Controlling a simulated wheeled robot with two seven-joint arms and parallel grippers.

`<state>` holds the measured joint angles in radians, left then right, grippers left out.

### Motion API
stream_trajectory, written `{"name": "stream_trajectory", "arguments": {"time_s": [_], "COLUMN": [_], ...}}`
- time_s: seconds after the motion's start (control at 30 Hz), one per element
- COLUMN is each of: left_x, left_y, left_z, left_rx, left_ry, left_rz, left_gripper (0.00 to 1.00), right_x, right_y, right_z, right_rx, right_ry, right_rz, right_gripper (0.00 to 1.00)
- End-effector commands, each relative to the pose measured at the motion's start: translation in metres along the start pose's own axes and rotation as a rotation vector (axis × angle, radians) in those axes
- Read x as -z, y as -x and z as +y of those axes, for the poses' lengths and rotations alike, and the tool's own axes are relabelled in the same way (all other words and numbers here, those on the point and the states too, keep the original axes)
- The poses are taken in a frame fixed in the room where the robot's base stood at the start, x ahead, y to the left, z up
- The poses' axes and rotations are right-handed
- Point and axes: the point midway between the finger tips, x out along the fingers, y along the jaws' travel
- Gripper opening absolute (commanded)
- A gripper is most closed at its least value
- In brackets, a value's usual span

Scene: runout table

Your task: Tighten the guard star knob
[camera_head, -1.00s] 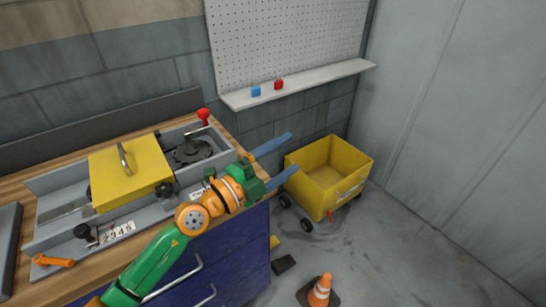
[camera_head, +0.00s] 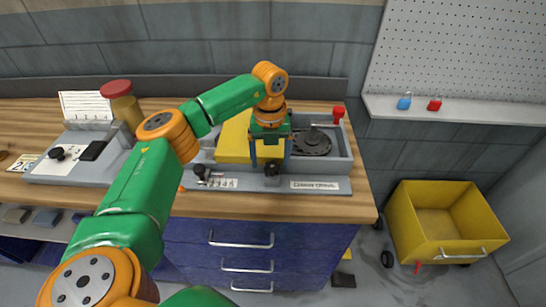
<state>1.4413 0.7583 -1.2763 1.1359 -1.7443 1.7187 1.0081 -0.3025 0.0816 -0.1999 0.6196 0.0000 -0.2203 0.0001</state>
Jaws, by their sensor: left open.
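The grey runout machine (camera_head: 340,185) sits on the wooden bench top with a yellow guard (camera_head: 233,140) on it. A black star knob (camera_head: 272,168) stands at the guard's right front corner. My left gripper (camera_head: 271,160) points down over this knob, open, with its blue fingers apart to the left and right. The knob shows between and slightly below the fingertips; I cannot tell whether they touch it. The gripper and wrist hide the guard's right end. A second black knob (camera_head: 200,170) is on the machine's front left, beside a number counter (camera_head: 222,183). My right gripper is out of view.
A red-knobbed lever (camera_head: 338,112) rises at the machine's back right, near a dark round part (camera_head: 312,142). A red-capped cylinder (camera_head: 122,100) and a grey device (camera_head: 75,165) are on the left. A yellow cart (camera_head: 398,215) stands on the floor at right.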

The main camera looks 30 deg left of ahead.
Motion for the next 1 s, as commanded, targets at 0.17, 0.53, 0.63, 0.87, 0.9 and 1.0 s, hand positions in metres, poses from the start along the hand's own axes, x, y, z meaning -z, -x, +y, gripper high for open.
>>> {"name": "stream_trajectory", "arguments": {"time_s": [0.17, 0.53, 0.63, 0.87, 0.9, 1.0], "left_x": [0.0003, 0.0003, 0.0003, 0.0001, 0.0001, 0.0001], "left_y": [-0.013, -0.0136, -0.0136, -0.0127, -0.0128, -0.0131], "left_z": [-0.0003, -0.001, -0.0009, -0.0011, -0.0011, -0.0012], "left_rx": [0.001, 0.002, 0.002, 0.002, 0.002, 0.002], "left_ry": [-0.001, -0.002, -0.002, -0.19, -0.253, -0.374], "left_rz": [-0.001, -0.001, -0.001, -0.002, -0.002, -0.002], "left_gripper": [0.83, 0.32, 0.05, 0.0, 0.0, 0.0], "right_x": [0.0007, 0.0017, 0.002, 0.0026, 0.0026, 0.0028], "right_y": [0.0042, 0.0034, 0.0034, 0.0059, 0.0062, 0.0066], "right_z": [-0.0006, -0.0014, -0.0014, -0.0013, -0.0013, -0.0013], "right_rx": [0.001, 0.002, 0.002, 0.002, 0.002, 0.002], "right_ry": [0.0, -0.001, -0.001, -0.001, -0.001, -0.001], "right_rz": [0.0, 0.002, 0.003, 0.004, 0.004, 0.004], "right_gripper": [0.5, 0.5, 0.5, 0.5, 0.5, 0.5]}}
